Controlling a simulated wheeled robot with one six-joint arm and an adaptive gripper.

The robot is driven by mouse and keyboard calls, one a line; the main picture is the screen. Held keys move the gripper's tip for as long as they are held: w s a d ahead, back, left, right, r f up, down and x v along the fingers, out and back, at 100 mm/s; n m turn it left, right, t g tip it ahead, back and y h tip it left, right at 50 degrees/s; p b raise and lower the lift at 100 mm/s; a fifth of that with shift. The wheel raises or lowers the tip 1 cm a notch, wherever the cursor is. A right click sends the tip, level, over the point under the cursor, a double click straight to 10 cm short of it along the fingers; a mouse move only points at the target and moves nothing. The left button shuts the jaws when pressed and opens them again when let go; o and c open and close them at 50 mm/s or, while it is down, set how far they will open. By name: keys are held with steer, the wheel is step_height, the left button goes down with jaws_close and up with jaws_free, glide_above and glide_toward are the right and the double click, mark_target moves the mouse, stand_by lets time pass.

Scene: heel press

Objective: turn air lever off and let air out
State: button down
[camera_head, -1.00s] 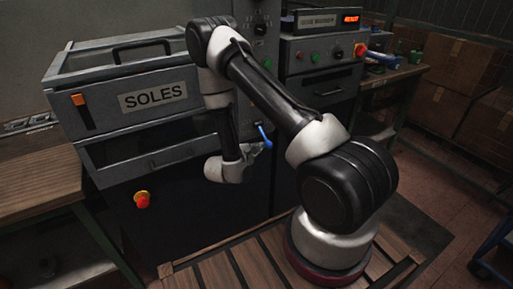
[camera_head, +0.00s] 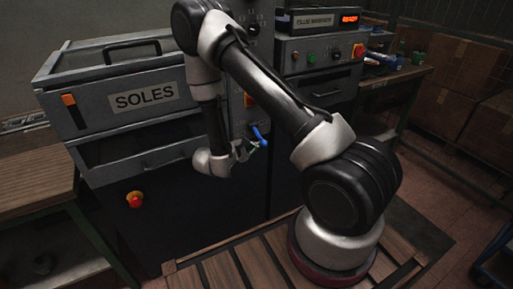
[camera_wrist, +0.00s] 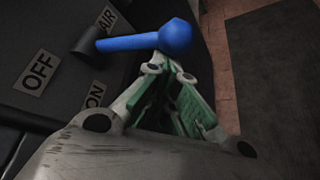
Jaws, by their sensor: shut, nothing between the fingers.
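The blue air lever (camera_wrist: 135,43) runs right from its dark pivot (camera_wrist: 88,42) to a thick rounded end in the wrist view. The OFF label (camera_wrist: 39,72) is left of the pivot, the AIR label (camera_wrist: 107,18) above it, and the ON label (camera_wrist: 94,96) below it. The lever points away from OFF. My gripper (camera_wrist: 168,66) is shut and empty, its green-padded fingers just below the lever's end; I cannot tell whether they touch. In the head view the lever (camera_head: 260,137) stands out at the machine's side, just right of my gripper (camera_head: 246,150).
The SOLES drawer unit (camera_head: 120,75) fills the left, with a red stop button (camera_head: 135,200) low on its front. A second control box (camera_head: 320,52) stands behind my arm. A wooden bench (camera_head: 35,180) is at the left edge; cardboard boxes (camera_head: 455,75) are at right.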

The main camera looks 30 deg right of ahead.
mark_target(262, 139)
steer(key=r+n+g, duration=0.1)
steer(key=r, duration=0.1)
steer(key=s+r+n+g, duration=0.1)
steer(key=r+n+g, duration=0.1)
steer(key=shift+s+r+n+g+y, duration=0.2)
steer(key=shift+r+n+g+y, duration=0.05)
steer(key=shift+n+g+y, duration=0.05)
steer(key=shift+r, duration=1.2)
steer(key=shift+w+r, duration=0.1)
